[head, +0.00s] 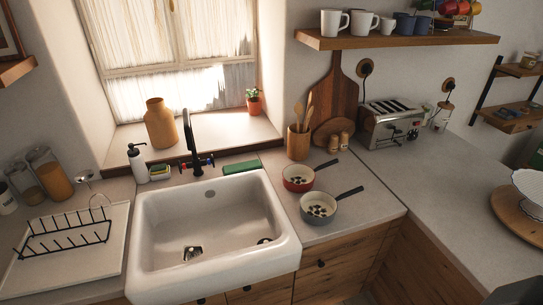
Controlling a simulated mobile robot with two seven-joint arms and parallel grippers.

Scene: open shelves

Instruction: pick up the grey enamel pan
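The grey enamel pan (317,218) sits on the counter to the right of the sink in the head view. Its dark handle (349,193) points up and to the right. Small dark round shapes show inside the pan; I cannot tell if they are a pattern or contents. A red pan (288,184) stands just behind it and to its left, with its dark handle also pointing right. Neither of my grippers shows in this view.
The white sink (150,215) lies left of the pans. A wooden utensil crock (298,147), small wooden shakers and a toaster (385,125) stand behind. A shelf with mugs (400,40) hangs above. Counter space (410,175) right of the pans is clear.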

